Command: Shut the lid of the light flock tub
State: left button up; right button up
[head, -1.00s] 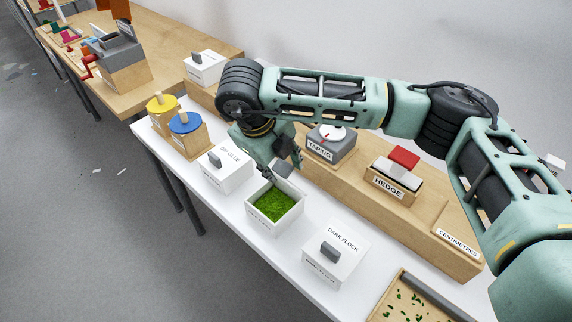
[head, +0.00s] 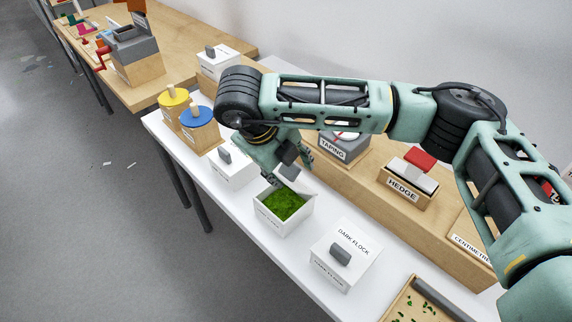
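The light flock tub (head: 288,228) is a white open box with bright green flock (head: 284,206) inside, on the white table. The writing on its front is too small to read. Its lid is not clearly visible; my gripper covers the tub's back edge. My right gripper (head: 289,173) hangs just above and behind that back edge, pointing down. Its fingers look spread apart, with a dark grey piece between them that I cannot make out clearly. My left gripper is not in view.
The closed dark flock tub (head: 340,262) stands to the right. The white glue box (head: 232,172) and two round-lidded wooden pots (head: 197,130) stand to the left. Behind are a wooden riser with the taping box (head: 343,147) and hedge box (head: 405,188). A tray (head: 408,304) lies front right.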

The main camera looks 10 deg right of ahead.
jog(key=shift+r, duration=0.2)
jog(key=v, duration=1.1)
jog(key=shift+s+a+r, duration=0.15)
jog(key=shift+s+r, duration=0.05)
jog(key=shift+r, duration=0.15)
jog(key=shift+c, duration=0.4)
